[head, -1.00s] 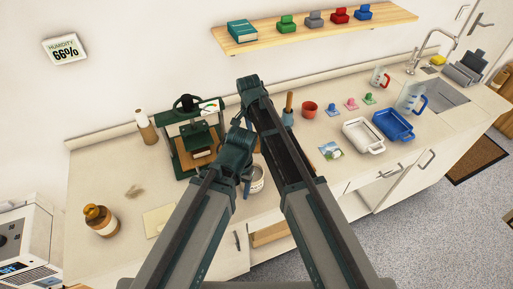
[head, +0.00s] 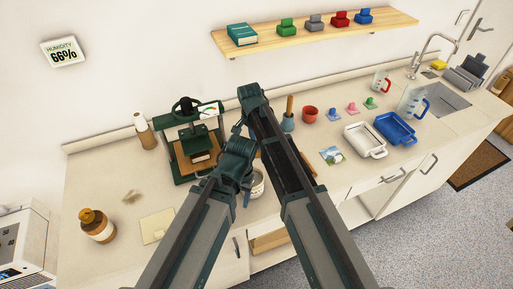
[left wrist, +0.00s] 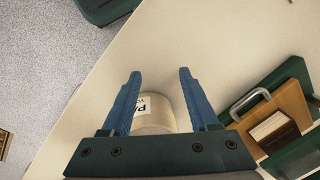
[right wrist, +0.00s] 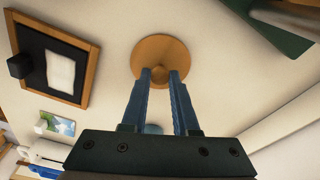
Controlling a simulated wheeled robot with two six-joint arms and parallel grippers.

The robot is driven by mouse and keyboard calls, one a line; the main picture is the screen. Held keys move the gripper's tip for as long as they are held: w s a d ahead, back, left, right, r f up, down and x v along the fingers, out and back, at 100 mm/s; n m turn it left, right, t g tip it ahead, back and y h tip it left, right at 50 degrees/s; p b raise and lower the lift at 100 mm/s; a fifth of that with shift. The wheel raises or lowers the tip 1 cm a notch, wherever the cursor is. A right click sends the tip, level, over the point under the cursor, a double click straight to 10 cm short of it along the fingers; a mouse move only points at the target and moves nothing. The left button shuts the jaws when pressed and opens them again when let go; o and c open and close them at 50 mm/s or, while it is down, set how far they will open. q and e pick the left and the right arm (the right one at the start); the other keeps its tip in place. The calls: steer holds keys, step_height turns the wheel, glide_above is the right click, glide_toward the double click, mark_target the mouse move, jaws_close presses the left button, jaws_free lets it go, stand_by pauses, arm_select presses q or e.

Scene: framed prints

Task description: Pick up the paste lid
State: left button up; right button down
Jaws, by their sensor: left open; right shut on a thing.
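The paste lid (right wrist: 160,50) is a round wooden disc with a small knob, seen in the right wrist view. My right gripper (right wrist: 160,75) is shut on its knob; I cannot tell how high the lid is above the counter. The lid is hidden behind my arms in the head view. The paste jar (head: 258,184) is a pale pot on the counter, partly hidden by my left arm. In the left wrist view the jar (left wrist: 155,118), with part of its label showing, lies between the spread fingers of my open left gripper (left wrist: 158,75).
A dark-matted wooden frame (right wrist: 88,75) lies near the lid. White (head: 349,137) and blue (head: 379,123) trays stand at the right. The left counter has free room.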

arm_select(q)
step_height(320, 180, up, 10)
steer(key=p, duration=1)
arm_select(e)
step_height(320, 180, up, 10)
steer(key=shift+s, duration=0.1)
